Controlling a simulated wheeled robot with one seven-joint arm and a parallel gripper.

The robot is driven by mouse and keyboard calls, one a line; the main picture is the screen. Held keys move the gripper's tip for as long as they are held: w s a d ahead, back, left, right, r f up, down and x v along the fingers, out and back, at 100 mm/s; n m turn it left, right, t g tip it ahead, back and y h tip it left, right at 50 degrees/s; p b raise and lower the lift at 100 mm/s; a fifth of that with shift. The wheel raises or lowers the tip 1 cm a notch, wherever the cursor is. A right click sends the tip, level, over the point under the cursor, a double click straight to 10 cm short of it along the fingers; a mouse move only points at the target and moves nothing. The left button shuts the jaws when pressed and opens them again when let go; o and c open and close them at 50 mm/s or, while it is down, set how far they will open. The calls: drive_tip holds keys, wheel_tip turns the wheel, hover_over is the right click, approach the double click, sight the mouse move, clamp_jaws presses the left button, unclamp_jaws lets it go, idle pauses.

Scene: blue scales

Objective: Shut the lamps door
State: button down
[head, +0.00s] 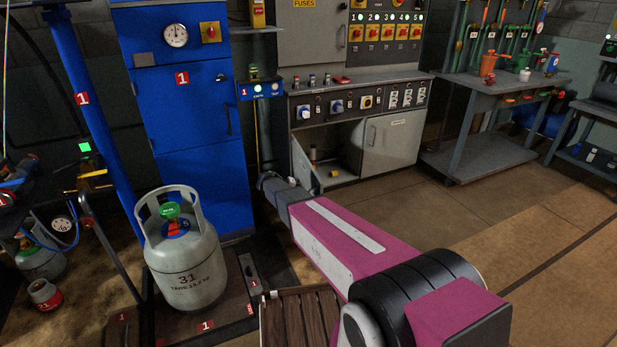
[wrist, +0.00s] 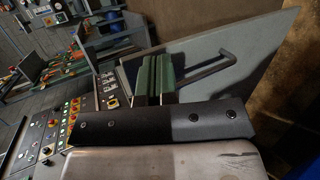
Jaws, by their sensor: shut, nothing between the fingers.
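A grey cabinet under the control panel has its left door (head: 303,166) standing open, swung out toward me. I take this for the lamps door; no label on it is readable. In the wrist view the door (wrist: 262,62) is a large grey panel with a bar handle (wrist: 212,66) on its outer face. My gripper (wrist: 154,78) is shut and empty, its green-padded fingers together beside the handle. I cannot tell whether they touch the door. In the head view the fingers are hidden at the end of my pink arm.
The cabinet's right door (head: 393,143) is shut. A gas cylinder (head: 185,255) stands on a dark platform at the left, before a blue cabinet (head: 188,100). A workbench (head: 480,90) stands at the right. The floor between it and my arm is clear.

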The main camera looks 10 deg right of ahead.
sight(314, 174)
drive_tip(key=w+a+r+t+h, duration=0.1)
drive_tip(key=w+a+t+h, duration=0.3)
drive_tip(key=w+a, duration=0.6)
drive_tip(key=shift+g+h, duration=0.6)
drive_tip(key=shift+g, duration=0.1)
drive_tip(key=d, duration=0.4)
drive_tip(key=w+d, duration=0.1)
drive_tip(key=d, duration=0.4)
drive_tip(key=w+d, duration=0.1)
drive_tip(key=d, duration=0.4)
drive_tip(key=shift+r, duration=0.25)
drive_tip(key=shift+d, duration=0.1)
